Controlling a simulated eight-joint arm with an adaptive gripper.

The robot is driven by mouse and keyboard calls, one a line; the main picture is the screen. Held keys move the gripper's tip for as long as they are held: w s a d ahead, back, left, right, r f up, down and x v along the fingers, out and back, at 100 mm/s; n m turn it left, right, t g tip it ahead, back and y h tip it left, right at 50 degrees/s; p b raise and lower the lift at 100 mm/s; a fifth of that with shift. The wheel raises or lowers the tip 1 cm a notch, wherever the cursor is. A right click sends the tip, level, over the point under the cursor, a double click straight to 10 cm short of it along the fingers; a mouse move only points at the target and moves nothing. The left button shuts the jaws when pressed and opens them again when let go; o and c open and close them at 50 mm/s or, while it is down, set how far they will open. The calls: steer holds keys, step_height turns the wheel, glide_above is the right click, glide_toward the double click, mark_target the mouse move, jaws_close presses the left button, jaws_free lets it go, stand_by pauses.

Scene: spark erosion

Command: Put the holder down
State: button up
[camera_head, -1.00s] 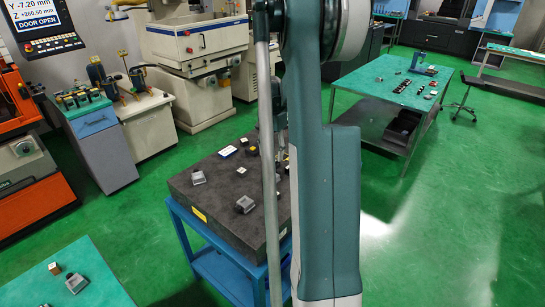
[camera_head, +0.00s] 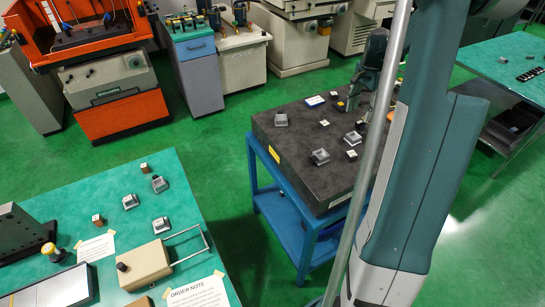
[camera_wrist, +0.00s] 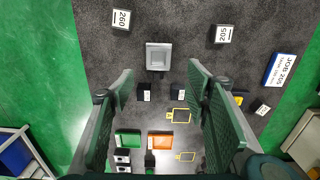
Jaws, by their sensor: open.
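My gripper (camera_wrist: 160,82) is open in the wrist view, looking down on a dark granite slab (camera_wrist: 90,40). Nothing is held between its fingers. A grey square holder (camera_wrist: 158,57) sits on the slab, just beyond the fingertips in the picture and apart from both. In the head view several grey holders stand on the slab, one at the left (camera_head: 281,120) and one near the front edge (camera_head: 320,157). My arm hides part of the slab's right side. I cannot tell which holder the task means.
Small dark blocks (camera_wrist: 143,92) lie near the fingers. Blocks labelled 260 (camera_wrist: 121,19) and 205 (camera_wrist: 223,34), and a JOB 205 card (camera_wrist: 280,70), lie around. Green (camera_wrist: 128,139) and orange (camera_wrist: 159,141) pieces are nearer the palm. A green-topped table (camera_head: 110,185) holds more holders.

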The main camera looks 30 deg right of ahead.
steer(key=s+a+r+n+t+h, duration=0.15)
steer(key=a+r+n, duration=0.4)
steer(key=a, duration=0.95)
steer(key=a+r+n+t, duration=0.25)
steer(key=a+r, duration=0.65)
steer(key=a, duration=0.6)
steer(key=s+a+n+t, duration=0.1)
steer(key=s+a+n, duration=0.4)
steer(key=a, duration=0.8)
steer(key=s+a+f+n+t+y, duration=0.1)
steer(key=s+a+n, duration=0.3)
steer(key=s+a, duration=0.8)
steer(key=shift+a+n+t, duration=0.35)
steer(key=shift+n+t, duration=0.05)
steer(key=shift+t, duration=0.2)
